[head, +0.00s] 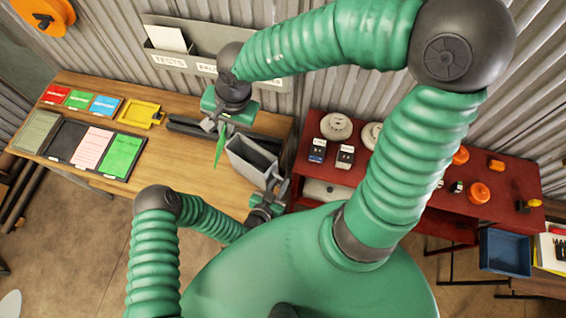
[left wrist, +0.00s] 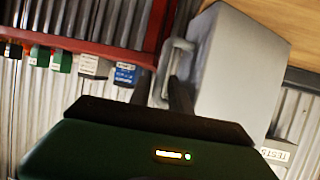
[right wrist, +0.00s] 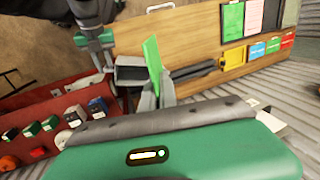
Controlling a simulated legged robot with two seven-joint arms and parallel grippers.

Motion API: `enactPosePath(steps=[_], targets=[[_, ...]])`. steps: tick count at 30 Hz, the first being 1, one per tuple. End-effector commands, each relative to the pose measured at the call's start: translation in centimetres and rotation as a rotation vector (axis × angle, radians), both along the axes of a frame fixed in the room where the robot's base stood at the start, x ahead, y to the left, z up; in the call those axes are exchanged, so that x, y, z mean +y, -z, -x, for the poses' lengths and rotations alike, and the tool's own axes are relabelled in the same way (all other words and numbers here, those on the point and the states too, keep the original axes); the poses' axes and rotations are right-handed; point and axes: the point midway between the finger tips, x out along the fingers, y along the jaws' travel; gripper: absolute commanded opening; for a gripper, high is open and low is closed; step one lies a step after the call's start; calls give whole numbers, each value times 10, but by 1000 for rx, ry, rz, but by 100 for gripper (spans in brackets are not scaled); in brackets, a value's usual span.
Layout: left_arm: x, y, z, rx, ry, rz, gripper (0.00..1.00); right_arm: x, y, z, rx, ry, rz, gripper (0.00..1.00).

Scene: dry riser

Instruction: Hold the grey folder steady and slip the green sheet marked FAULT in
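The grey folder (head: 252,158) is an upright, box-like holder with an open top, at the right end of the wooden bench. My left gripper (head: 274,184) is shut on its handle; the left wrist view shows the fingers (left wrist: 177,92) at the handle on the grey folder (left wrist: 238,72). My right gripper (head: 222,122) is shut on a green sheet (head: 220,146), which hangs upright beside the folder's opening, to its left. In the right wrist view the green sheet (right wrist: 153,62) stands between the fingertips (right wrist: 148,98), by the folder's dark opening (right wrist: 131,73). No marking on it is readable.
A dark tray (head: 68,141) on the bench holds a pink and another green sheet. Red, green and blue cards (head: 78,99), a yellow holder (head: 140,113) and dark bars lie behind. A wall rack (head: 205,42) and a red shelf (head: 385,190) with detectors flank the bench.

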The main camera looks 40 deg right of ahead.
Motion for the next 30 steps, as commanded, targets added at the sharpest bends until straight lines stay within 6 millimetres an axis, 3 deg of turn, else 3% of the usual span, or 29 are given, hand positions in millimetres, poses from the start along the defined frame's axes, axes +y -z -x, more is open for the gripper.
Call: enactPosePath(steps=[6, 17, 22, 30], targets=[[-29, 14, -16, -1, -1, 2, 23, 2, 0, 1, -1, -1, 1, 0], [-37, 18, -20, 1, 0, 0, 23, 0, 0, 0, -1, 0, 1, 0], [-37, 18, -20, 0, 0, 0, 1, 0, 0, 0, 0, 0, 0, 0], [-37, 18, -19, 0, 1, 0, 0, 0, 0, 0, -1, 0, 1, 0]])
